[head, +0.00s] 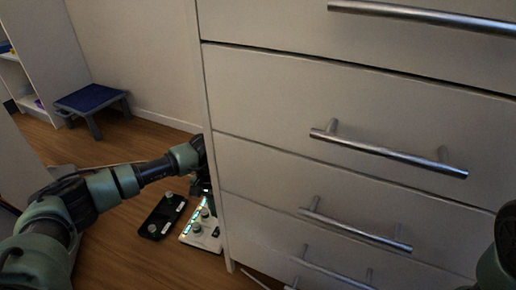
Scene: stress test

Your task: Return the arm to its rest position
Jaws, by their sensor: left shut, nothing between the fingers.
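My left arm reaches in from the left, and its gripper (203,188) is at the left edge of the white drawer unit (270,170). The gripper is shut and empty. It is dark and partly hidden against the drawer unit's edge, just above a white panel with several knobs (203,232) on the floor. I cannot tell whether it touches the drawer unit. Part of my right arm shows at the lower right edge, and its gripper is out of view.
A black panel with knobs (162,217) lies on the wooden floor beside the white one. Metal bar handles (388,153) stick out from the drawers. A blue-topped step stool (90,99) stands by the back wall. Floor between stool and panels is mostly clear.

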